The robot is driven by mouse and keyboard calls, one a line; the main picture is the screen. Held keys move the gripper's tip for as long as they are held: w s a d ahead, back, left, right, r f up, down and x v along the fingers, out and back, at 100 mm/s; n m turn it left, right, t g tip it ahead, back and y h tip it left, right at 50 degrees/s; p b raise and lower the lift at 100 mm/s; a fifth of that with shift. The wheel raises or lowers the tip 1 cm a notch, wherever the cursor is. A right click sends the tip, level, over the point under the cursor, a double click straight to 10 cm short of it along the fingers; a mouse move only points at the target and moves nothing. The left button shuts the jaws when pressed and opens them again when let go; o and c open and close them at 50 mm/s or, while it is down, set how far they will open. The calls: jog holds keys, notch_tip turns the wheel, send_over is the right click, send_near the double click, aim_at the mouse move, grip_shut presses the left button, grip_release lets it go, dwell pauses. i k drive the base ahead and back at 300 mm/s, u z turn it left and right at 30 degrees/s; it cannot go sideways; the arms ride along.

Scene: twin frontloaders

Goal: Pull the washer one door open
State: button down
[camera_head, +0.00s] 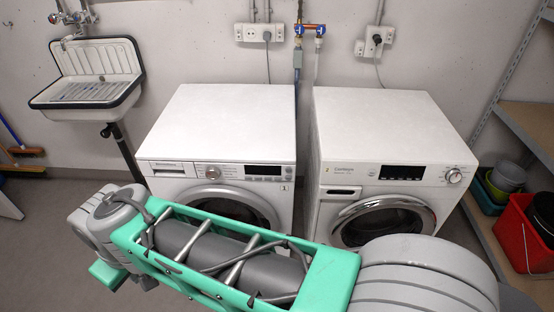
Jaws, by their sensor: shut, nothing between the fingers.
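Two white front-loading machines stand side by side against the wall. The left machine (222,120) has a small mark like a "1" at the right end of its panel, so I take it as washer one. Its round door (234,191) has a grey rim and dark glass. Only the upper part of the door shows, and it looks closed. My teal and grey arm crosses in front and hides the lower part and any handle. My gripper is not visible in the head view.
The right machine (385,120) has a chrome-rimmed door (420,203), partly behind my arm. A sink (90,78) hangs on the left wall. A shelf (535,118) and a red bucket (515,232) stand at the right. Some bare floor shows at the left.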

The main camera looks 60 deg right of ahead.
aim_at(226, 217)
jog(key=z, duration=0.7)
jog(key=k, duration=1.3)
jog(key=u, duration=1.35)
jog(key=i, duration=1.45)
jog(key=z, duration=1.25)
jog(key=i, duration=0.55)
jog(key=z, duration=0.55)
